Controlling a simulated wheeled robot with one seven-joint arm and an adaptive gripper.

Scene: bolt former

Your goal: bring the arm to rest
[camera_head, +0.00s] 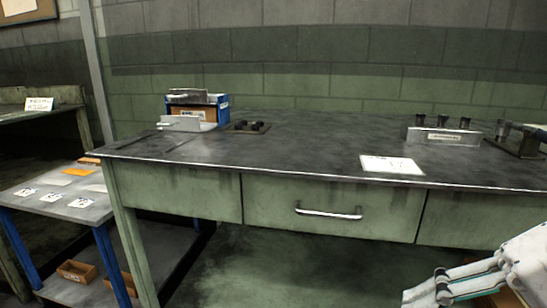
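Part of my white arm (525,262) shows in the lower right corner of the head view, in front of the workbench (290,155) and below the level of its top. It is cut off by the right and bottom edges of the picture. Nothing is seen touching the bench.
The green bench has a drawer (330,228) with a metal handle. On top are a blue-edged box (222,108), a white sheet (391,165) and a metal holder (443,137) with dark knobs. A low blue-legged table (70,209) stands at left. The bench's middle is clear.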

